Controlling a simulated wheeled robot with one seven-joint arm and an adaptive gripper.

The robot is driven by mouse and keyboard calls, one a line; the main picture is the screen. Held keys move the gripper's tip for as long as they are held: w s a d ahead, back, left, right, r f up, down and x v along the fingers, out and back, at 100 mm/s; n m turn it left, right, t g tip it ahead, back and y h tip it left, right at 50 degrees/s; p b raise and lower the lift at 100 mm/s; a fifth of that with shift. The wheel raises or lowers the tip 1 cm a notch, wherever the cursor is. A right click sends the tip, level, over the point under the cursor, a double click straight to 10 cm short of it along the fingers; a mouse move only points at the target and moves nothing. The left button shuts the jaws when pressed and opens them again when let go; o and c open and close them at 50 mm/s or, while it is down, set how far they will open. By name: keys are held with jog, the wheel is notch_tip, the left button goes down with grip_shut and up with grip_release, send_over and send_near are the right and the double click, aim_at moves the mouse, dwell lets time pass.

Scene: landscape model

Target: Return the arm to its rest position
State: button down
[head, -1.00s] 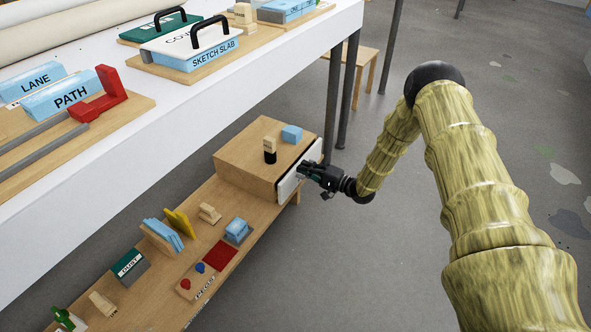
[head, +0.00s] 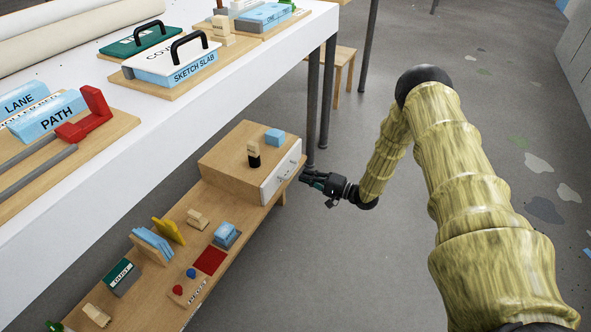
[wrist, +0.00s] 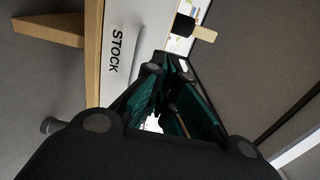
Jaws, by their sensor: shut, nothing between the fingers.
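My arm reaches forward on the right of the head view, covered in a yellow-green sleeve (head: 470,175). My gripper (head: 305,177) is shut and empty. It is just to the right of the white drawer front (head: 281,175) of the wooden box (head: 228,158), and they look apart. In the wrist view the dark green fingers (wrist: 178,105) sit close together, with the drawer front marked STOCK (wrist: 118,50) beside them at upper left. The drawer appears shut.
The box stands on a low wooden shelf (head: 150,290) holding several small items. A white table (head: 120,140) with slabs and a red clamp (head: 85,118) overhangs at left. Dark table legs (head: 327,95) rise just behind my gripper.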

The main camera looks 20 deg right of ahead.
jog(key=shift+p+v, duration=0.7)
jog(key=shift+v, duration=2.05)
jog(key=s+a+f+n+g+h, duration=0.1)
jog(key=s+a+f+g+h, duration=0.1)
jog(key=s+a+f+h, duration=0.35)
jog(key=s+a+f+n+g+h, duration=0.2)
jog(key=s+a+f, duration=0.3)
jog(key=s+a, duration=0.3)
jog(key=s+r+n+g+h, duration=0.25)
jog(key=s+g, duration=0.25)
jog(key=s, duration=1.2)
jog(key=s+r+n+g+h, duration=0.15)
jog(key=s+n+g, duration=0.25)
jog(key=s, duration=1.2)
notch_tip(320, 180, up, 37)
jog(key=p, duration=3.7)
jog(key=shift+d+m+h+p, duration=0.35)
jog(key=shift+p, duration=0.05)
jog(key=shift+w+f, duration=0.1)
jog(key=shift+f, duration=0.05)
